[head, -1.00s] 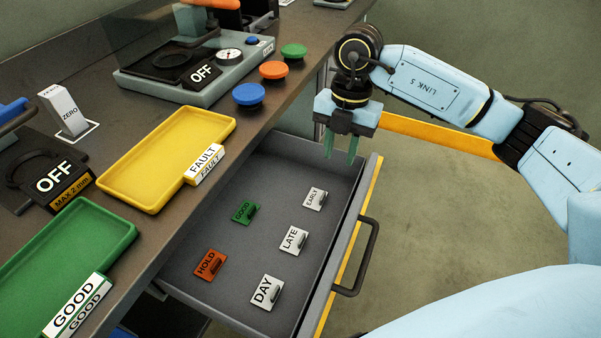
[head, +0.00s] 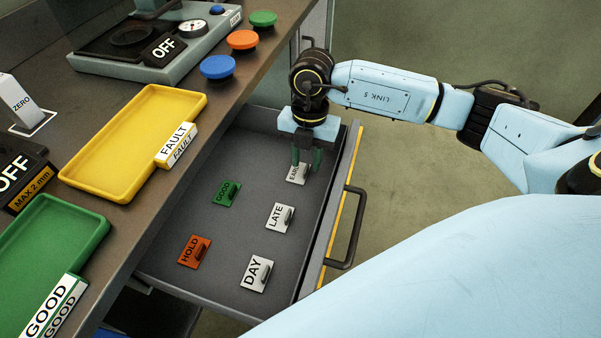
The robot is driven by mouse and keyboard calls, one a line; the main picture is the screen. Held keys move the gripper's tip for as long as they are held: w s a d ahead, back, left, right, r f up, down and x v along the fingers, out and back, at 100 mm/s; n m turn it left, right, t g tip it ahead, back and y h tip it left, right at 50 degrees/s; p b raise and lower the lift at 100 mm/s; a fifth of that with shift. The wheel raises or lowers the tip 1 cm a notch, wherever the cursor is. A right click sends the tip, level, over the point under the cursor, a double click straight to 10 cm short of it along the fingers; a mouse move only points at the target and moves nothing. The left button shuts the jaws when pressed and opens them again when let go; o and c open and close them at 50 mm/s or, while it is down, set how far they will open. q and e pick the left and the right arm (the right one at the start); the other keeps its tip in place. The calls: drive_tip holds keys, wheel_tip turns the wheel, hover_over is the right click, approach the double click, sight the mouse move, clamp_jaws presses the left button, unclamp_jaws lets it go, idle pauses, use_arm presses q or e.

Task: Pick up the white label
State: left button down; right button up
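Three white labels with small grey grips lie flat in the open drawer (head: 190,222): EARLY (head: 294,176) at the back right, LATE (head: 277,218) in the middle right, and DAY (head: 255,274) at the front. My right gripper (head: 306,162) points down over the EARLY label, its two green fingers apart. The fingers partly hide that label and its grip. I cannot tell whether they touch it. My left gripper is not in view.
A green GOOD label (head: 226,193) and an orange HOLD label (head: 194,252) lie on the drawer's left side. The drawer handle (head: 349,229) juts out right. The bench holds a yellow FAULT tray (head: 85,188), a green GOOD tray (head: 100,232) and several coloured buttons.

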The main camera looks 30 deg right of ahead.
drive_tip(key=shift+f, duration=0.9)
drive_tip(key=shift+c, duration=0.3)
clamp_jaws()
drive_tip(key=shift+r, duration=0.15)
